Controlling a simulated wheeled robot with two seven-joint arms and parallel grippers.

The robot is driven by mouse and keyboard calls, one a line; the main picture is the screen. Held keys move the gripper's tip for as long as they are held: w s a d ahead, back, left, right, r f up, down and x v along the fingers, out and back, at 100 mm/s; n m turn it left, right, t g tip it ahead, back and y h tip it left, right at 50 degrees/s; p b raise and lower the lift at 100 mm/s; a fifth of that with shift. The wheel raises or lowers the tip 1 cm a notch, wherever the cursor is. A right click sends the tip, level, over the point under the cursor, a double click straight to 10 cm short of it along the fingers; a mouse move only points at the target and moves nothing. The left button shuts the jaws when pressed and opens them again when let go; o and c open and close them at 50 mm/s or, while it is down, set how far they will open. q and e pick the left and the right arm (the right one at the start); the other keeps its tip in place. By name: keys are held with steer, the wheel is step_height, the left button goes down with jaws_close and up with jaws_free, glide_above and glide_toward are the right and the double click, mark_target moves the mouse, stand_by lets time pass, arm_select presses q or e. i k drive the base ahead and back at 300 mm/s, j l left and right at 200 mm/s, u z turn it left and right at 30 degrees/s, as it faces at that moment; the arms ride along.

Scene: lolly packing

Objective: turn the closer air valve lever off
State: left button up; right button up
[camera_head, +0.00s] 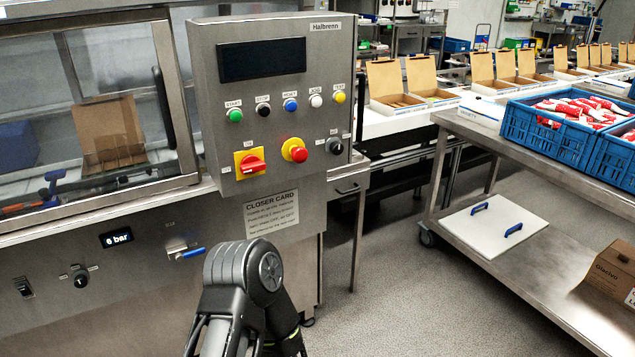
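The air valve lever (192,253) has a blue handle and sticks out to the right, roughly horizontal, from a small metal valve body (177,246) on the front of the steel machine. A small display (117,238) to its left reads "6 bar". One of my black arm links stands at the bottom centre, just right of the lever in the picture, and does not cover it. I cannot tell which arm it belongs to. Neither gripper's fingers show.
The control box (225,140) with coloured buttons and a red rotary switch (252,164) juts out above right of the lever. A round black knob (80,279) is on the panel's left. A steel cart (520,160) with blue crates stands at right. Grey floor between is clear.

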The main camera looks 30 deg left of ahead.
mark_target(180, 257)
steer(key=u, duration=1.7)
